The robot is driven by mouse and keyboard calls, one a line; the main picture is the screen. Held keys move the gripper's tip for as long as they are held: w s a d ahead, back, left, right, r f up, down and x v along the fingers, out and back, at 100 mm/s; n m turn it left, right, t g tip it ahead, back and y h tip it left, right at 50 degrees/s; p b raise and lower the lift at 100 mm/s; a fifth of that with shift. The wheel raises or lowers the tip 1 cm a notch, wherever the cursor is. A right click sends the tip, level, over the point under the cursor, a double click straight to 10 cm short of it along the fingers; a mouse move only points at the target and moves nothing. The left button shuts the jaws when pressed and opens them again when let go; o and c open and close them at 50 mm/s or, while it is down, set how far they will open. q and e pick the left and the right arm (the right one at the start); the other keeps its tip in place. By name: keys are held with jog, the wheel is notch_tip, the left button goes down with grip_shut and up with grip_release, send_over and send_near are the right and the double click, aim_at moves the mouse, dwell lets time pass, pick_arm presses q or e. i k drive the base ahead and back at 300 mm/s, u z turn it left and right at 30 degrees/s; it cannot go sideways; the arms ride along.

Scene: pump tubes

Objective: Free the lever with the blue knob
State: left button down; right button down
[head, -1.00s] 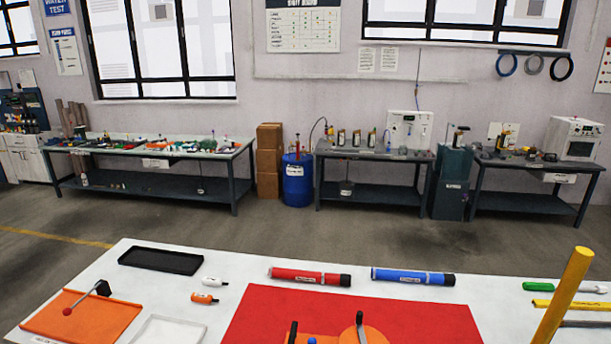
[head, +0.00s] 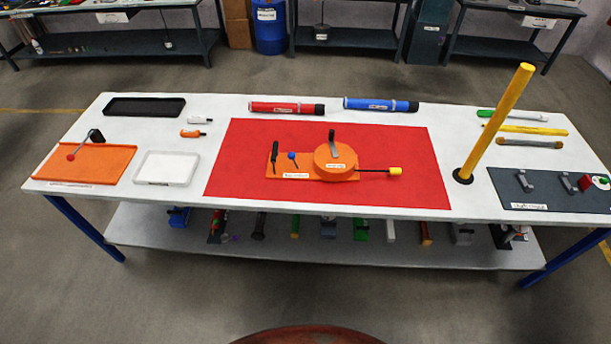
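The lever with the blue knob (head: 292,156) is a short thin lever on an orange pump unit (head: 310,172). The unit lies on a red mat (head: 240,140) in the middle of the white table. Left of the blue knob stands a black-handled piece (head: 274,152). Right of it is a round orange housing (head: 330,166) with a dark handle (head: 332,140) on top. A rod with a yellow end (head: 394,170) sticks out to the right. What holds the lever is too small to tell. Neither of my grippers is in view.
A red tube (head: 280,108) and a blue tube (head: 375,104) lie behind the mat. A tall yellow post (head: 498,118) stands right of it. An orange tray with a red-knobbed lever (head: 110,163) and a white tray (head: 166,168) are left. A dark panel (head: 540,200) is right.

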aim_at(291, 155)
jog(key=u, duration=0.35)
jog(key=i, duration=0.9)
jog(key=z, duration=0.65)
